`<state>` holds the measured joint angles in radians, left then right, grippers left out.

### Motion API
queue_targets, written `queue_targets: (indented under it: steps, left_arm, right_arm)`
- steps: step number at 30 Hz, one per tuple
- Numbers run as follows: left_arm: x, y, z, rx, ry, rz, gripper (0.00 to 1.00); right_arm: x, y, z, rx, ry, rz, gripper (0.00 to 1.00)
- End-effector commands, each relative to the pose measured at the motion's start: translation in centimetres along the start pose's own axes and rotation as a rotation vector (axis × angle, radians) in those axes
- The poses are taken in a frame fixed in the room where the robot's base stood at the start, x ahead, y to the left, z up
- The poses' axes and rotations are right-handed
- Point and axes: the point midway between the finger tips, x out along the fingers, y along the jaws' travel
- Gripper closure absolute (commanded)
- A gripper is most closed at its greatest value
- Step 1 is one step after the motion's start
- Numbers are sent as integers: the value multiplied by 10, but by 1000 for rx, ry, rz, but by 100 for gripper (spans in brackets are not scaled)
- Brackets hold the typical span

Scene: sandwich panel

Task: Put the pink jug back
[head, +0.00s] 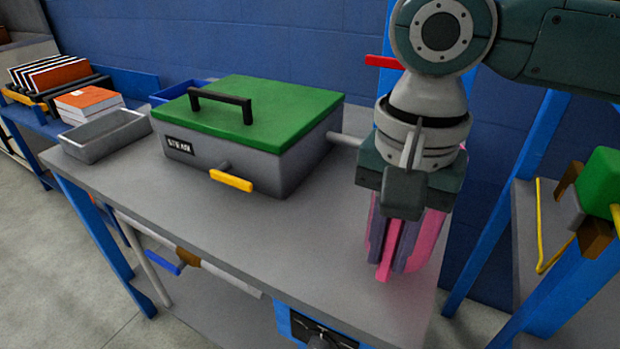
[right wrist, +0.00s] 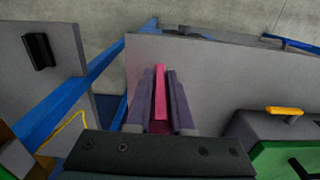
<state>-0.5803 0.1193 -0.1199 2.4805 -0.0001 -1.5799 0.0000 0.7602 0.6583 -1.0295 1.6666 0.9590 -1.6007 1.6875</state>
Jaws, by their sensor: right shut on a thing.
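The pink jug (head: 428,240) is at the right end of the grey table, mostly hidden behind my right gripper (head: 391,245). The gripper points down and its purple-grey fingers are shut on a pink part of the jug. In the right wrist view a narrow pink strip of the jug (right wrist: 160,95) shows between the two fingers of my right gripper (right wrist: 161,100). I cannot tell whether the jug's base touches the table top. My left gripper is in neither view.
A grey box with a green lid (head: 270,112), black handle and yellow lever stands on the grey table (head: 300,240), left of my right gripper. A grey tray (head: 105,135) lies at the left end. Blue posts and a side shelf (head: 535,230) stand at right. The table's front middle is clear.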

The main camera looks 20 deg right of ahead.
Motion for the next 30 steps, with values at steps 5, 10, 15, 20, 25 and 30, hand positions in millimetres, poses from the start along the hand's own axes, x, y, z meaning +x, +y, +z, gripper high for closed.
queue_targets:
  steps: [5,10,15,20,25,30]
  left_arm:
    - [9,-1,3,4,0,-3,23]
    - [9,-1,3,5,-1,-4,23]
    - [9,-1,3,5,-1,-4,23]
    - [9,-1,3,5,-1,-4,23]
    - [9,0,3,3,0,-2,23]
    - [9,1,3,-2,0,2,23]
  right_arm:
    - [31,0,0,1,-1,2,100]
    - [35,0,0,0,0,0,100]
    - [35,0,0,0,0,0,100]
    - [38,0,0,0,0,0,75]
    - [37,0,0,0,0,0,56]
    - [37,0,0,0,0,0,50]
